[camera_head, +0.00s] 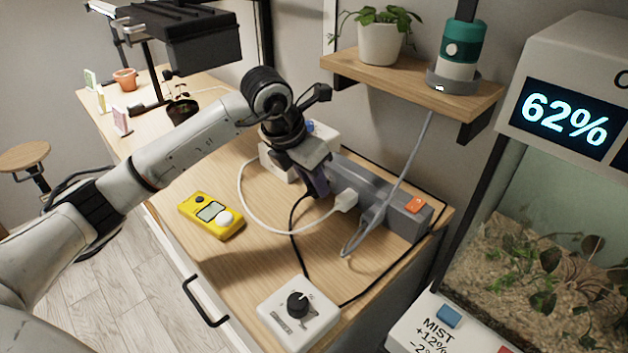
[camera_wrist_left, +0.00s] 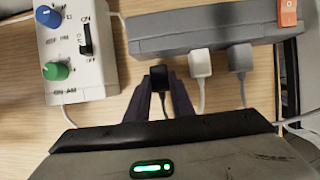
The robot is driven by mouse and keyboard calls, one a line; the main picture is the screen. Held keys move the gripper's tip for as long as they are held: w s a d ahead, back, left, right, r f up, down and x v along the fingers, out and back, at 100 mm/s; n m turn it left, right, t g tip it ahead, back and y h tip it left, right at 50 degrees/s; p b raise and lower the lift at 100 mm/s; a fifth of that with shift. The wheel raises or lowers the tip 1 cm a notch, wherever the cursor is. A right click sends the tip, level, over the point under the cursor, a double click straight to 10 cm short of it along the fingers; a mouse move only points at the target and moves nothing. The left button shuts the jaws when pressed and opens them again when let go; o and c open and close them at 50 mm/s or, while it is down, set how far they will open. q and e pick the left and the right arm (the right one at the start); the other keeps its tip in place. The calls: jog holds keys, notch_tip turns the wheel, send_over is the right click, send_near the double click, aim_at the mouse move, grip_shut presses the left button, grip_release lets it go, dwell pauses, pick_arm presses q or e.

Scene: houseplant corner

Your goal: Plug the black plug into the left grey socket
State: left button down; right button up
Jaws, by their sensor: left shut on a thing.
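My left gripper (camera_head: 316,186) points down at the near side of the grey power strip (camera_head: 385,197), left of its plugs. In the left wrist view its dark fingers (camera_wrist_left: 160,88) are shut on the black plug (camera_wrist_left: 159,76), whose cord runs back between them. The plug faces the front of the strip (camera_wrist_left: 205,30), left of a white plug (camera_wrist_left: 200,66) and a grey plug (camera_wrist_left: 239,60) seated there. I cannot tell whether the black plug touches the strip. The socket face is hidden. In the head view the gripper hides the black plug. My right gripper is not in view.
A white box with knobs (camera_wrist_left: 80,50) stands left of the strip. A yellow meter (camera_head: 211,214) and a white dial box (camera_head: 298,312) lie on the desk. White, grey and black cords cross the wood near the strip. A shelf (camera_head: 400,80) overhangs behind.

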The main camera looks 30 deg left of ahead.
pick_arm(q)
jog(key=shift+w+d, duration=0.25)
jog(key=shift+w, duration=0.45)
dwell(0.6)
jog(key=c, duration=1.5)
grip_release()
jog(key=shift+o, duration=0.2)
jog(key=shift+r, duration=0.1)
jog(key=v, duration=1)
jog(key=shift+s+a, duration=0.1)
jog(key=shift+s, duration=0.1)
